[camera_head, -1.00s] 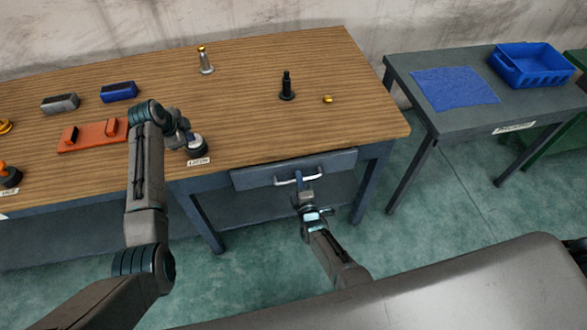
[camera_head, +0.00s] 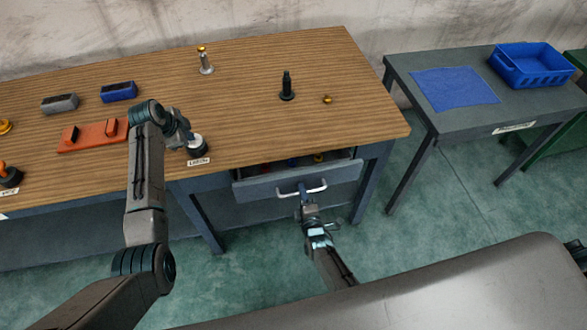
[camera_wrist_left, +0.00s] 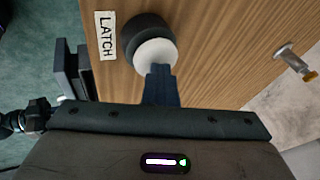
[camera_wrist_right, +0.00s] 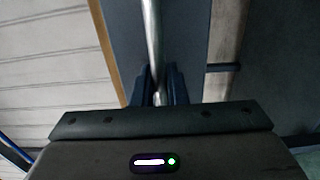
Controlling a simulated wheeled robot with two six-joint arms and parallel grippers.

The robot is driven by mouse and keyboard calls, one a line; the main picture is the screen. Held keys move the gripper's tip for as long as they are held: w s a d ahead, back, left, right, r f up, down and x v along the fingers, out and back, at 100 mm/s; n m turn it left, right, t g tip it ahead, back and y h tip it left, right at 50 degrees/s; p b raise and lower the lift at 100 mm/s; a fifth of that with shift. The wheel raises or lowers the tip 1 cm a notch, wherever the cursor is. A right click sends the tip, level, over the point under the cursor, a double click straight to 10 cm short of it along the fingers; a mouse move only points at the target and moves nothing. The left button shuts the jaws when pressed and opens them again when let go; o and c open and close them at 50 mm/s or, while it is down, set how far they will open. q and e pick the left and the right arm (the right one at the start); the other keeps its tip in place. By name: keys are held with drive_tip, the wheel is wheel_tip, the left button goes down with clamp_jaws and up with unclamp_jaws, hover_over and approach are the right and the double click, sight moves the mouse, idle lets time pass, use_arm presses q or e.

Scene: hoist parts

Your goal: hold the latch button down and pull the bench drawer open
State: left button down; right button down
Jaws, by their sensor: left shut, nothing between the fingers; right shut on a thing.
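The latch button (camera_head: 197,149) is a round black collar with a pale top near the bench's front edge, beside a LATCH label (camera_head: 199,162). My left gripper (camera_head: 190,137) is shut and empty, its tips at the pale button top (camera_wrist_left: 155,53) in the left wrist view. They appear to touch it; how far it is pressed I cannot tell. The grey bench drawer (camera_head: 258,188) is partly open, showing small items inside. My right gripper (camera_head: 303,191) is shut on the drawer's silver handle (camera_head: 317,188), which also runs between its fingers in the right wrist view (camera_wrist_right: 153,40).
On the wooden bench top stand a black post (camera_head: 287,87), a silver post with a brass top (camera_head: 206,62), a small brass piece (camera_head: 327,99), an orange tray (camera_head: 88,138) and two blocks. A side table (camera_head: 463,122) holds a blue bin (camera_head: 532,64).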

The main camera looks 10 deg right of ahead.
use_arm(q)
drive_tip(key=shift+s+f, duration=0.1)
drive_tip(key=shift+f, duration=0.05)
use_arm(e)
drive_tip(key=shift+s, duration=1.2)
drive_tip(key=c, duration=1.3)
unclamp_jaws()
drive_tip(key=shift+s, duration=3)
use_arm(q)
wheel_tip(320, 180, up, 7)
drive_tip(key=p, duration=0.6)
drive_tip(key=shift+p, duration=0.35)
use_arm(e)
wheel_tip(320, 180, up, 7)
drive_tip(key=shift+f, duration=0.2)
drive_tip(key=shift+f, duration=0.1)
